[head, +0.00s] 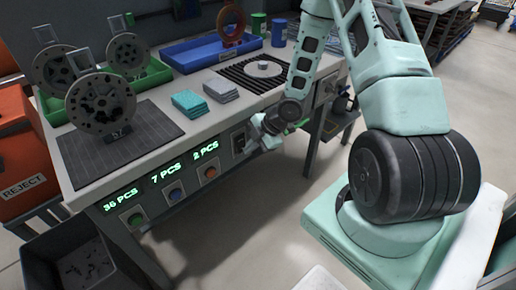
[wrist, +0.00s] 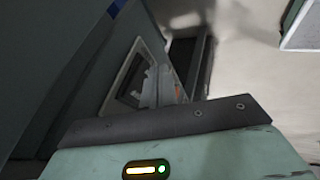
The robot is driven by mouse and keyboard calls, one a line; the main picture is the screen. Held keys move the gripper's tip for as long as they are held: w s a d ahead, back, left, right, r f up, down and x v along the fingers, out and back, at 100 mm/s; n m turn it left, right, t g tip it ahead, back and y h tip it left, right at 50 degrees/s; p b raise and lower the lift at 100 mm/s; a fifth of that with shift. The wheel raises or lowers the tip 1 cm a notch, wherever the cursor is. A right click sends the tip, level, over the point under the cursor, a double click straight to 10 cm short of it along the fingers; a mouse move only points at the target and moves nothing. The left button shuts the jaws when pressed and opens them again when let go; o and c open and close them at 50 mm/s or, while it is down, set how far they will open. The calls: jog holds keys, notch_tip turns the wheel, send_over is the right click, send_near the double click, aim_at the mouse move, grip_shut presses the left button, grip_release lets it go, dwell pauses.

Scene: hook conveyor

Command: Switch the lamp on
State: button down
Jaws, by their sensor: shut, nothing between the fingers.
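My gripper (head: 252,140) is at the front face of the workbench, right of the lit count displays. Its fingers are together and empty. In the wrist view the fingertips (wrist: 154,82) are close to a light-framed plate with a dark centre (wrist: 131,84), which looks like a switch. The fingers cover its right part, and I cannot tell whether they touch it. In the head view this dark plate (head: 238,143) is partly behind my gripper. I cannot make out a lamp in either view.
The workbench (head: 150,110) holds reels, a blue tray (head: 196,55), teal and grey stacked pads, and a round piece on a black grate (head: 255,76). Several coloured buttons sit below the displays. An orange reject bin (head: 25,165) stands left. Floor in front is clear.

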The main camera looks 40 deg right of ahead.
jog(key=shift+w, duration=0.25)
jog(key=shift+w+f+p, duration=0.3)
jog(key=shift+w+f, duration=0.1)
jog(key=shift+w, duration=0.05)
jog(key=shift+r, duration=0.15)
